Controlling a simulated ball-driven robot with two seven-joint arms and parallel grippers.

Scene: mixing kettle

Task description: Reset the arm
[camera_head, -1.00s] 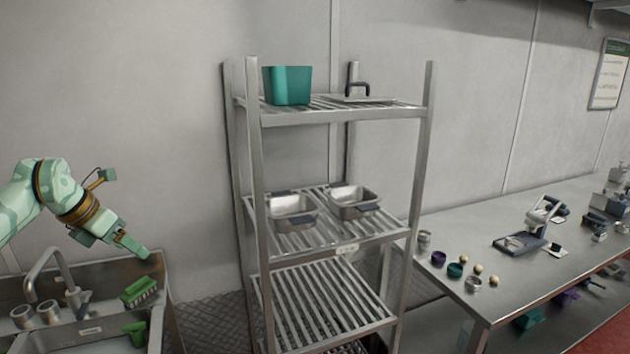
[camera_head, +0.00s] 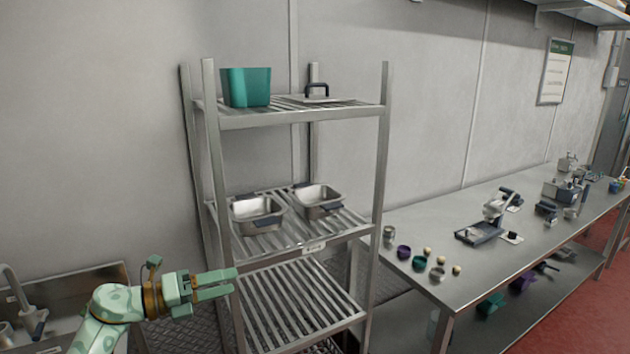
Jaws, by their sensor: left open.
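My left arm comes in from the lower left. Its pale green gripper (camera_head: 232,283) is open and empty, with its fingers pointing right. In the picture it lies just in front of the left post of the metal shelf rack (camera_head: 380,150), below the middle shelf; I cannot tell the exact gap between them. My right arm is not in view.
A teal bin (camera_head: 246,87) and a lid with a dark handle (camera_head: 317,92) are on the top shelf. Two metal pans (camera_head: 257,214) (camera_head: 318,200) sit on the middle shelf. A steel table (camera_head: 450,255) with small cups stands right. A sink (camera_head: 70,290) is lower left.

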